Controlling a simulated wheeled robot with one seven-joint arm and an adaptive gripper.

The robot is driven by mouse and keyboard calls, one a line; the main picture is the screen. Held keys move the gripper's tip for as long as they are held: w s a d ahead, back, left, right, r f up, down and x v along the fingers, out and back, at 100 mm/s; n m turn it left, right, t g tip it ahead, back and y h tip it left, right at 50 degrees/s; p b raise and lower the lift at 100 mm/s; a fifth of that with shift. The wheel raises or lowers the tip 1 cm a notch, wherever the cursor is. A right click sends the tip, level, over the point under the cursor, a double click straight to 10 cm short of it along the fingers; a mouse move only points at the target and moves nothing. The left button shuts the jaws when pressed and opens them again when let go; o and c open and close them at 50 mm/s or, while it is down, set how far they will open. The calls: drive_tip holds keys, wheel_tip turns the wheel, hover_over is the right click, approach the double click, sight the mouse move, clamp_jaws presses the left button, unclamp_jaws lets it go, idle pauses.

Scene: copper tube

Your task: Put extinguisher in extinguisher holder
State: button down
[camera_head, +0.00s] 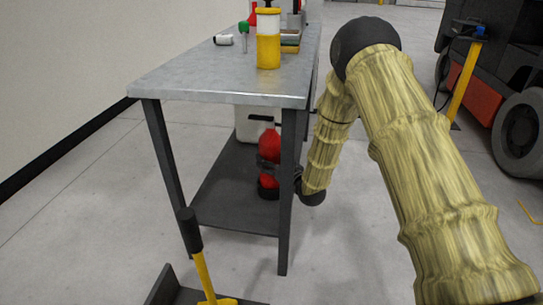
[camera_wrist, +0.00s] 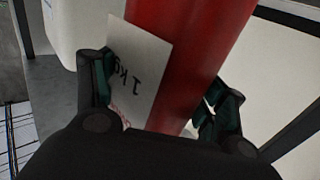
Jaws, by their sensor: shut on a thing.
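The red extinguisher (camera_head: 269,150) is in the space between the metal tabletop and the lower shelf of the workbench, seen between the legs in the head view. My gripper (camera_head: 270,168) is shut around its body, reaching in from the right past a bench leg. In the wrist view the red cylinder (camera_wrist: 192,50) with a white label (camera_wrist: 137,70) reading "1 kg" lies between my gripper's fingers (camera_wrist: 160,105). Whether its base touches the shelf is unclear. I cannot make out the extinguisher holder for sure.
The workbench (camera_head: 215,80) carries a yellow-and-white bottle (camera_head: 268,40), a green-handled tool (camera_head: 244,35) and other items. A whitish container (camera_head: 247,124) stands behind the extinguisher. A yellow-shafted tool (camera_head: 203,272) stands at front. A forklift (camera_head: 505,90) is at right. The bench legs flank the opening.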

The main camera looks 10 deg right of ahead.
drive_tip(key=shift+w+f+b, duration=0.1)
drive_tip(key=shift+f+b, duration=0.2)
drive_tip(key=shift+f, duration=0.65)
drive_tip(key=shift+c, duration=0.8)
unclamp_jaws()
drive_tip(key=shift+f, duration=0.15)
drive_tip(key=p+v, duration=0.6)
drive_tip(key=v, duration=0.6)
